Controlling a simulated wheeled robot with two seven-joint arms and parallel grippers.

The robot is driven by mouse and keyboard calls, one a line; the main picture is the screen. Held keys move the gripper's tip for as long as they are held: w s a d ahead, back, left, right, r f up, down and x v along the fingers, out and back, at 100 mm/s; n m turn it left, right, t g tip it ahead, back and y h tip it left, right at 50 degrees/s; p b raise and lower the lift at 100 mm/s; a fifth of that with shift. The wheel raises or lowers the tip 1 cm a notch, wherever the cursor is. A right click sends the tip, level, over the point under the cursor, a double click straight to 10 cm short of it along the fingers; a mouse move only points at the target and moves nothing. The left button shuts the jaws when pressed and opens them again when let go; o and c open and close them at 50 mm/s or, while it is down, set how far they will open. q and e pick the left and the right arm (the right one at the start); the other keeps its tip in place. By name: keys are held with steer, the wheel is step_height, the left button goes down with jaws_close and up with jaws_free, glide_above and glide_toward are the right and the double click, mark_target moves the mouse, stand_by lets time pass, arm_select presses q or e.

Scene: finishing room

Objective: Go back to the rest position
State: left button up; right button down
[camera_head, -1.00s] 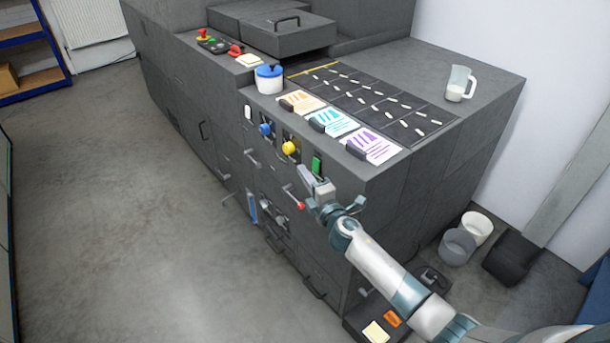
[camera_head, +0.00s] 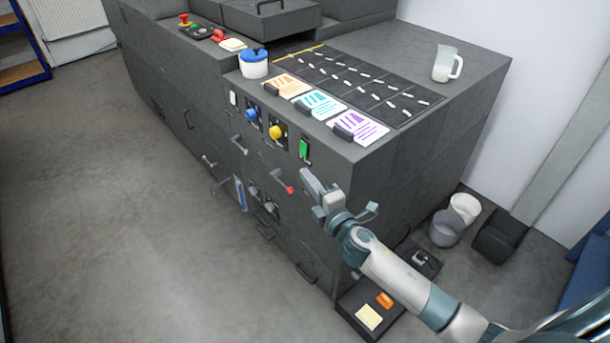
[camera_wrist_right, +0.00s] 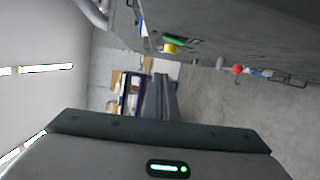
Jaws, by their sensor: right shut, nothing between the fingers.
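My right gripper (camera_head: 309,184) is in front of the dark grey machine (camera_head: 335,265), near its right front corner and below the green switch (camera_head: 304,149). Its fingers are together with nothing between them. In the right wrist view the shut fingers (camera_wrist_right: 161,95) point out over the floor, with the machine front along the top right. It is apart from the red-tipped lever (camera_head: 289,190). My right arm comes in from the lower right. My left gripper is not in view.
Blue and yellow knobs (camera_head: 277,132) and several handles stick out of the machine front. A low black tray (camera_head: 352,308) and bins (camera_head: 445,230) are at the right. The floor at left is clear.

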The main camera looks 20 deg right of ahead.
steer(key=shift+f, duration=0.1)
stand_by(0.4)
steer(key=s+d+f+m+g+h, duration=0.1)
steer(key=s+d+f+m+g, duration=0.15)
steer(key=f, duration=0.95)
steer(key=s+d+f+m+g+h, duration=0.1)
steer(key=s+f+m+g, duration=0.15)
steer(key=f, duration=0.85)
steer(key=s+d+f+m+g, duration=0.1)
steer(key=s+f+m+g, duration=0.1)
steer(key=s+f, duration=0.55)
steer(key=s+f+m+g, duration=0.2)
steer(key=s+f, duration=0.3)
steer(key=f, duration=0.5)
steer(key=s+f+m+g, duration=0.4)
steer(key=s+f, duration=0.9)
steer(key=s, duration=0.4)
steer(key=s+a+f+m+g, duration=0.1)
steer(key=s+f, duration=0.1)
steer(key=s, duration=0.6)
steer(key=s+a+f+m+g, duration=0.1)
steer(key=s+a+f+m, duration=0.1)
steer(key=s, duration=0.7)
steer(key=s+a+f+m+g, duration=0.1)
steer(key=s+f+g, duration=0.1)
steer(key=s, duration=0.6)
steer(key=shift+s+a+f, duration=0.2)
steer(key=shift+a+f, duration=0.05)
steer(key=shift+f, duration=0.55)
